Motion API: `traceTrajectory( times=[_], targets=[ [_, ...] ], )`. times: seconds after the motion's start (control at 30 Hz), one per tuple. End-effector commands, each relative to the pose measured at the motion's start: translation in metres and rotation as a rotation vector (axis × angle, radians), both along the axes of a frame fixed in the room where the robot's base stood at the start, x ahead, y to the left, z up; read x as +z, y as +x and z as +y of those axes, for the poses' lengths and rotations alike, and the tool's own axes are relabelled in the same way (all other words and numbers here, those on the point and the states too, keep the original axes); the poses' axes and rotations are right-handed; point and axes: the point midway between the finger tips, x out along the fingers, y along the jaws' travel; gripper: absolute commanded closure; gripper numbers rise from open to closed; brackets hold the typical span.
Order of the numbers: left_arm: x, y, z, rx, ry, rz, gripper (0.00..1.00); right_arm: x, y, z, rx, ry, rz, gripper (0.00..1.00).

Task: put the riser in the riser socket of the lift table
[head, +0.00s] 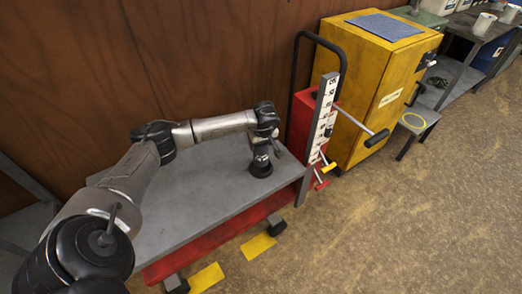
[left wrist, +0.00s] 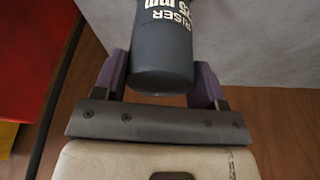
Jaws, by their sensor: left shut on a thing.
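The lift table (head: 195,195) has a flat grey top on a red frame. My left gripper (head: 261,153) is over the right part of this top, pointing down. In the left wrist view its two purple fingers (left wrist: 160,82) are shut on the riser (left wrist: 162,50), a dark grey cylinder with white lettering that reads upside down. The riser's far end runs out of that view. In the head view a dark round piece sits low under the gripper, at the tabletop. I cannot tell whether it is the riser's lower part or the riser socket. My right gripper is not in view.
A red column with a white scale (head: 321,118) and a black handle frame stands at the table's right end. A yellow cabinet (head: 365,95) and a small stool (head: 416,121) stand beyond it. A wooden wall (head: 210,50) runs behind. The tabletop left of the gripper is clear.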

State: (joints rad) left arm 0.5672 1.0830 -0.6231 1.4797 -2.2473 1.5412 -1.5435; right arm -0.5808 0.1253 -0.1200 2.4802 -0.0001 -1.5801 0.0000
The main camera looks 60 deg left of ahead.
Motion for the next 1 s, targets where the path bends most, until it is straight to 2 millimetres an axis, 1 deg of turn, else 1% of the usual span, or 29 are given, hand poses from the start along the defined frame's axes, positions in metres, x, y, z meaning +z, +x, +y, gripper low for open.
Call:
traceTrajectory(
  times=[0.2,0.3,0.57,0.7,0.73,1.0],
  targets=[
    [-0.028,0.000,-0.001,0.001,-0.002,0.001,0.91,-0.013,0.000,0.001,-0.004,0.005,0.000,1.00],
    [-0.037,0.000,0.000,0.001,0.000,0.001,0.91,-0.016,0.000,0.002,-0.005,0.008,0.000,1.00],
    [-0.036,0.000,0.000,0.001,0.001,0.000,0.91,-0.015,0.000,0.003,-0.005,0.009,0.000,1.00],
    [-0.039,0.000,0.000,0.001,0.001,-0.001,0.91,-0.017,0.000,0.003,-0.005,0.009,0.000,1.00],
    [-0.040,0.000,-0.001,0.000,0.000,0.000,0.34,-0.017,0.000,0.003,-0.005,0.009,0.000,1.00],
    [-0.040,0.000,-0.001,0.000,0.000,0.001,0.10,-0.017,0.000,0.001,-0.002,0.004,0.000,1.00]
  ],
)
